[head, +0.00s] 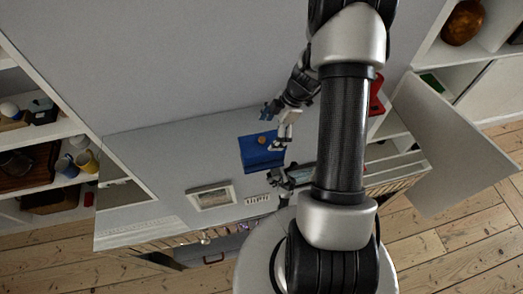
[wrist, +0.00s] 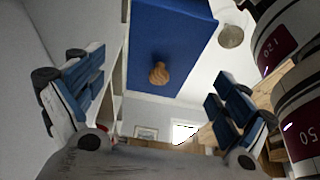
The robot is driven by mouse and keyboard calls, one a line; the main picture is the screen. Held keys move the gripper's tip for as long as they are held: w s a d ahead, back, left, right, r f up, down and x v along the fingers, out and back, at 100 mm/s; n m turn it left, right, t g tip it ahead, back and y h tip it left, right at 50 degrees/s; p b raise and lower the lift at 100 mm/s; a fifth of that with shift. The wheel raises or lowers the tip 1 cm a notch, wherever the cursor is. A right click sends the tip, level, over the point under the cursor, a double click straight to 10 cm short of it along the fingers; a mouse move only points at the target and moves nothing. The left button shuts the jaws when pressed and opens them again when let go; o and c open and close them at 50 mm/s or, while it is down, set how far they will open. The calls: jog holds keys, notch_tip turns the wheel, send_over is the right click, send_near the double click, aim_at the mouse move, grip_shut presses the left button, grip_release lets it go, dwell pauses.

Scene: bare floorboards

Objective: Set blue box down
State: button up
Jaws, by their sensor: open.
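The blue box (head: 257,157) appears to rest on the light grey top of the cabinet (head: 165,165) in the head view. A small round brown knob (head: 262,140) shows on it. My gripper (head: 271,128) is at the box's far right side, with its fingers spread. In the wrist view the blue box (wrist: 170,35) fills the upper middle, with the brown knob (wrist: 159,73) facing the camera. My gripper (wrist: 157,78) is open there, one finger on each side of the knob, with visible gaps. No finger visibly touches the knob.
A framed picture (head: 212,196) lies left of the box. A red object (head: 376,92) stands to the right, partly behind my arm. White cylinders with dark red labels (wrist: 287,40) crowd the wrist view's right edge. Shelves with cups (head: 86,161) stand at left.

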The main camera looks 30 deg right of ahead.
aim_at(265, 143)
jog(key=b+x, duration=0.1)
jog(key=x, duration=0.7)
jog(key=shift+s+f+b, duration=0.1)
jog(key=shift+f+b, duration=0.05)
jog(key=shift+b, duration=0.15)
jog(key=shift+c, duration=0.5)
jog(key=c, duration=1.5)
jog(key=shift+o, duration=0.2)
notch_tip(265, 143, up, 20)
jog(key=p, duration=0.4)
